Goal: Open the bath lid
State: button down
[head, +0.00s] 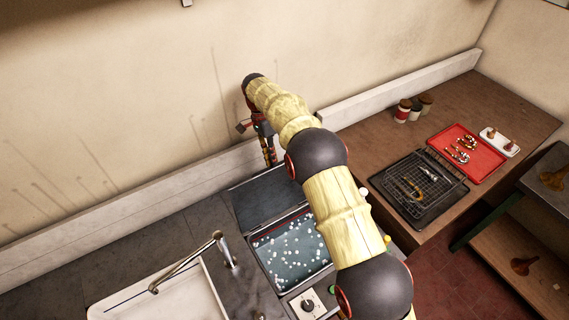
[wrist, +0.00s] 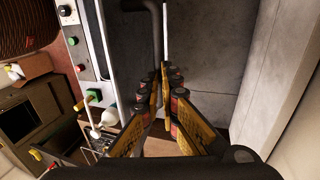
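The bath (head: 291,249) is an open rectangular tank in the counter, its dark liquid dotted with white foam. Its dark grey lid (head: 266,196) stands raised at the back of the bath, tilted towards the wall. My gripper (head: 268,158) is behind and above the lid's upper edge, pointing down, close to the wall. In the wrist view my gripper's fingertips (wrist: 162,70) are nearly together, beside a dark bent bar (wrist: 157,30) and a thin pale edge. I cannot tell whether the bar is between them.
A control box with a knob (head: 307,304) is in front of the bath, and a white sink with a tap (head: 185,263) is at left. On the right, a wooden bench holds a wire rack (head: 422,188), a red tray (head: 467,153) and jars (head: 403,111). The back wall is close.

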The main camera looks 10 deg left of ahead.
jog(key=f, duration=0.3)
jog(key=shift+w+a+f, duration=0.1)
jog(key=shift+a+f, duration=0.15)
jog(key=c, duration=2.2)
grip_release()
jog(key=shift+d, duration=0.15)
jog(key=shift+o, duration=1.4)
jog(key=shift+w+g+h, duration=0.1)
jog(key=shift+g+h, duration=0.2)
jog(key=shift+o, duration=0.2)
jog(key=shift+r, duration=0.1)
jog(key=shift+w+r, duration=0.1)
jog(key=shift+r, duration=0.1)
jog(key=shift+w+a, duration=0.1)
jog(key=shift+a, duration=0.1)
